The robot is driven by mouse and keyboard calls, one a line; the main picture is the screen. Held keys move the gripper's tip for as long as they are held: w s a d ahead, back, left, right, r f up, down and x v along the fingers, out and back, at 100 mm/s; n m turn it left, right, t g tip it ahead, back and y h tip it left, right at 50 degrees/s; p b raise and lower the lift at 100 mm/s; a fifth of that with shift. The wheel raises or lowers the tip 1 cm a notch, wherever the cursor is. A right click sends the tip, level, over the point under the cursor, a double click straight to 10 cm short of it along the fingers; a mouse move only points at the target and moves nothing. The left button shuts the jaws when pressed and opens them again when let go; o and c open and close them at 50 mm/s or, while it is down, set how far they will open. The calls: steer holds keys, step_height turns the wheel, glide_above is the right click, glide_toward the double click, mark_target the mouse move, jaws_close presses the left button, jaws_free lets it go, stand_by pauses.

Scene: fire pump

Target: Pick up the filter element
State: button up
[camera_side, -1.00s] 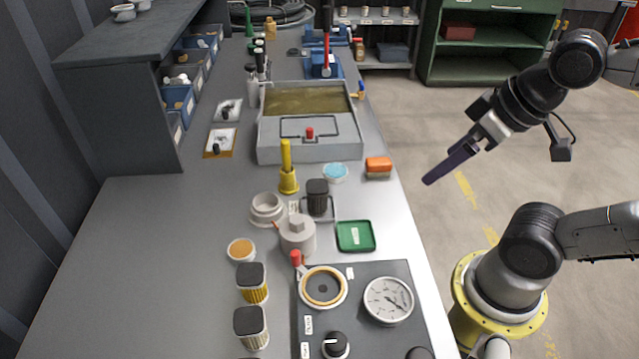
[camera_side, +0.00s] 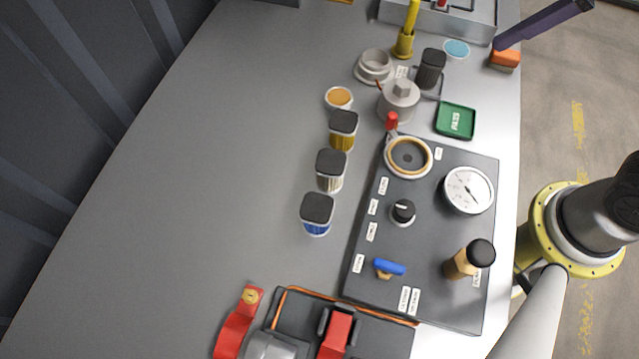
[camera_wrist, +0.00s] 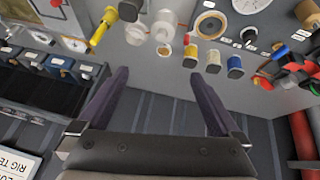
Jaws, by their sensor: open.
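No filter element is labelled as such. Three short black-capped cylinders stand upright in a row on the bench: a yellow one (camera_side: 342,132), a whitish ribbed one (camera_side: 330,172) and a blue one (camera_side: 317,216). A dark cylinder (camera_side: 431,70) stands behind the grey lidded pot (camera_side: 399,100). I cannot tell which is meant. The row also shows in the wrist view, as yellow (camera_wrist: 191,57), white (camera_wrist: 213,62) and blue (camera_wrist: 235,67). My gripper (camera_wrist: 158,73) is open and empty, its purple fingers wide apart. In the side view one finger shows at top right, away from the row.
A dark panel (camera_side: 360,262) with gauge (camera_side: 468,190), knob and valves lies right of the row. Orange cup (camera_side: 339,98), grey ring fitting (camera_side: 375,66), yellow nozzle (camera_side: 404,42), green tray (camera_side: 455,121) and orange sponge (camera_side: 505,60) stand behind. The bench left of the row is clear.

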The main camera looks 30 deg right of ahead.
steer(key=w+a+f+n+g+y, duration=0.15)
steer(key=a+n, duration=0.25)
steer(key=a, duration=0.6)
steer(key=n+g, duration=0.4)
glide_toward(316, 207)
steer(key=shift+h, duration=0.25)
steer(key=x, duration=0.5)
steer(key=shift+w, duration=0.25)
steer(key=shift+s+x, duration=0.15)
steer(key=shift+x, duration=1.15)
steer(key=shift+s+x, duration=0.15)
steer(key=shift+x, duration=1.15)
steer(key=shift+a+r, duration=0.1)
steer(key=shift+r, duration=0.05)
steer(key=c, duration=1.5)
